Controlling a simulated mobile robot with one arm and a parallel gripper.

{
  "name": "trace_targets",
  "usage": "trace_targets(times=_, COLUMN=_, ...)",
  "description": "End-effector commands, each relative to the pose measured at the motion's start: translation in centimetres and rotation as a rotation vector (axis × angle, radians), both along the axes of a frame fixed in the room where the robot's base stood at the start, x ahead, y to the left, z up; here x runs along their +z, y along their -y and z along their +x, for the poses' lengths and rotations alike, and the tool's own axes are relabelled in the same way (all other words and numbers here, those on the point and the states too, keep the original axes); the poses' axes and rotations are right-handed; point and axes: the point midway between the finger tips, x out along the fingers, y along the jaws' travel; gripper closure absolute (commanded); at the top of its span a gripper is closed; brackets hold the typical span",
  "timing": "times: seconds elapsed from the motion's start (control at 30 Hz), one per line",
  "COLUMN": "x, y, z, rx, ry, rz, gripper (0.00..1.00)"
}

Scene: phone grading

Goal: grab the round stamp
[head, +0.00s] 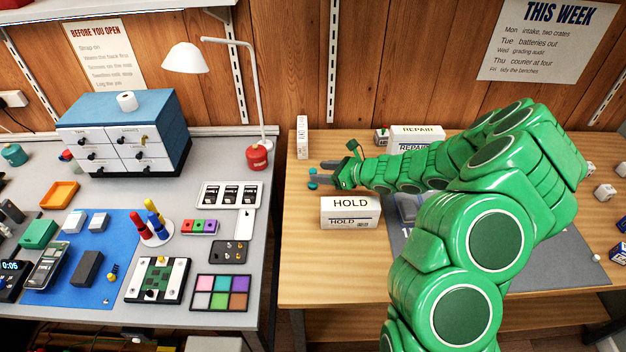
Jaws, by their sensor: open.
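A white HOLD box (350,212) stands just in front of my gripper. A narrow upright white box (302,137) stands behind it. REPAIR boxes (417,136) stand at the back, behind my arm. The wooden table's left edge is close by, with the grey bench (225,168) beyond a gap.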

Motion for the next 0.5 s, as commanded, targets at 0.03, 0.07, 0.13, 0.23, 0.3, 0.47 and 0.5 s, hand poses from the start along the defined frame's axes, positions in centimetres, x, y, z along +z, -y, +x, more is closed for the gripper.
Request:
trace_targets(times=0.03, x=-0.2, y=-0.6, z=0.2, rx=0.003, ry=-0.001, rz=-0.001, gripper=0.44)
trace_targets(times=0.07, x=-0.4, y=-0.8, z=0.3, rx=0.003, ry=-0.001, rz=0.0, gripper=0.44)
trace_targets(times=0.13, x=-0.7, y=-1.4, z=0.7, rx=0.003, ry=-0.001, rz=0.0, gripper=0.44)
trace_targets(times=0.23, x=-1.1, y=-2.2, z=1.2, rx=0.001, ry=-0.002, rz=-0.001, gripper=0.44)
trace_targets(times=0.3, x=-1.3, y=-2.7, z=1.5, rx=0.002, ry=-0.001, rz=-0.002, gripper=0.44)
trace_targets(times=0.47, x=-1.6, y=-3.4, z=2.0, rx=0.0, ry=0.0, rz=-0.001, gripper=0.44)
trace_targets(times=0.5, x=-1.6, y=-3.5, z=2.0, rx=0.0, ry=0.0, rz=-0.001, gripper=0.44)
